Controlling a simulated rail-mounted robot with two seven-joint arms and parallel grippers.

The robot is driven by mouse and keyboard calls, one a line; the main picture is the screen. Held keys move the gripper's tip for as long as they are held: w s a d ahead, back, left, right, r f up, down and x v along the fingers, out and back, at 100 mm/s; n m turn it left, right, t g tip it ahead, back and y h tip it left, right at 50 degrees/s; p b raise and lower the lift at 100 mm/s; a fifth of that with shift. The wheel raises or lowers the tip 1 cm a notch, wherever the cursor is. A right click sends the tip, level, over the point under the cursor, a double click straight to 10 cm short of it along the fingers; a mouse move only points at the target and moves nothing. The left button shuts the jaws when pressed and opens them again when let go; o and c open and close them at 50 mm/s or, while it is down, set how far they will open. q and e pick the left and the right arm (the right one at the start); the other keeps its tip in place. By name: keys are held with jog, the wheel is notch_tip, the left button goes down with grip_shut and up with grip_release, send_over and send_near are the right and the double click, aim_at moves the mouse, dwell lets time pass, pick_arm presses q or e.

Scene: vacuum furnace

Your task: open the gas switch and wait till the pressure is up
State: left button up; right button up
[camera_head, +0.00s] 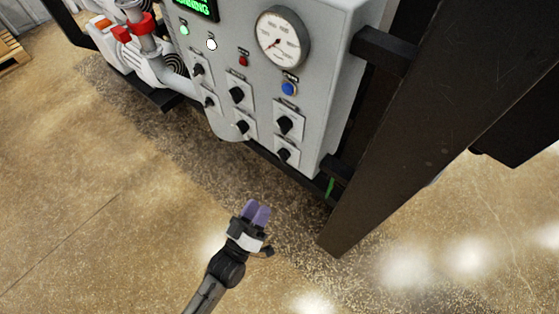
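The grey control panel (330,62) has several black rotary switches. They include one at upper left (198,69), one in the middle (237,95) and one at lower right (285,124). Their labels are too small to read, so I cannot tell which is the gas switch. A round white pressure gauge (283,38) sits at the upper right of the panel; its reading is not legible. My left gripper (257,211) is below the panel, apart from it and empty. Its two purple fingers are close together and look shut. My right gripper is not in view.
A display with green text (193,6), cut off above, tops the panel. Lit lamps (211,44), a red button (243,62) and a blue one (288,89) sit above the switches. A dark frame post (420,120) stands right; pipework (140,35) with red parts stands left.

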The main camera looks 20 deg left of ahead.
aim_at(281, 160)
pick_arm(q)
jog(key=shift+n, duration=0.3)
jog(key=x, duration=0.4)
jog(key=r+x, duration=0.1)
jog(key=x, duration=0.8)
jog(key=shift+w+a+r, duration=0.15)
jog(key=shift+r, duration=0.15)
grip_shut()
